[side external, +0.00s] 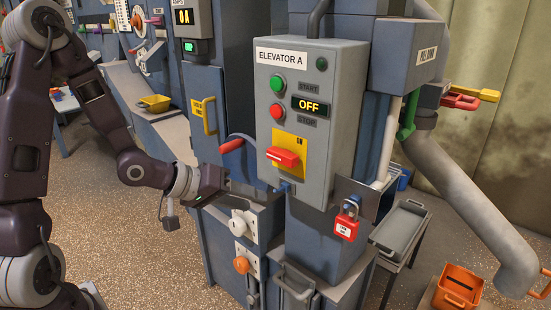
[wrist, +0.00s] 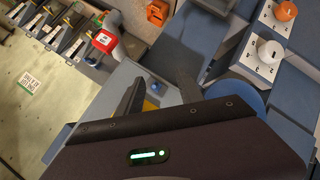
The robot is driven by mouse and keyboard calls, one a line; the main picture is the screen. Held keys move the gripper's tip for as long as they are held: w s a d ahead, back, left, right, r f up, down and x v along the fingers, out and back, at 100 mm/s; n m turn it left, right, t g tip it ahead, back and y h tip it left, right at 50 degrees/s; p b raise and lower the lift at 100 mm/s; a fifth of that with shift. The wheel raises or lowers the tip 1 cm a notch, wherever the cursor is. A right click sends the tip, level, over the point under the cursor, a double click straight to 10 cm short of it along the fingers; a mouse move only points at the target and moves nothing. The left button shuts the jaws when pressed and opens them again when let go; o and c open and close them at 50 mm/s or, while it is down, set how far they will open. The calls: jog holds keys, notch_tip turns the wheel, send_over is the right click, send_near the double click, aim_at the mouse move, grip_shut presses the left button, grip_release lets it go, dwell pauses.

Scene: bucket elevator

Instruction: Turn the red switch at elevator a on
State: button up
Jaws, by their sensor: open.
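The red switch (side external: 282,157) sits on a yellow plate (side external: 290,143) low on the grey ELEVATOR A box (side external: 336,145). Its handle lies nearly horizontal, and the display (side external: 309,107) above reads OFF. My gripper (side external: 214,182) is to the left of the box and slightly lower than the switch, apart from it in the side view. In the wrist view my gripper (wrist: 158,92) is open, with its two dark fingers spread beside the grey box. A bit of yellow shows between the fingers, and the red handle is not clearly visible there.
A red-gripped lever (side external: 232,146) is just above my gripper. A white knob (side external: 239,226) and an orange knob (side external: 241,264) are below. A red padlock (side external: 346,228) hangs at the box's lower right. Green (side external: 277,85) and red (side external: 277,111) buttons are above the switch.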

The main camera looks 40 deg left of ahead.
aim_at(277, 158)
notch_tip(277, 158, up, 7)
jog(key=w+a+n+t+h, duration=0.2)
jog(key=n+t+h, duration=0.1)
jog(key=n+t, duration=0.35)
jog(key=shift+n, duration=0.25)
jog(key=x, duration=0.6)
jog(key=shift+d+f, duration=0.15)
jog(key=shift+w+d, duration=0.15)
jog(key=shift+w, duration=0.25)
grip_shut()
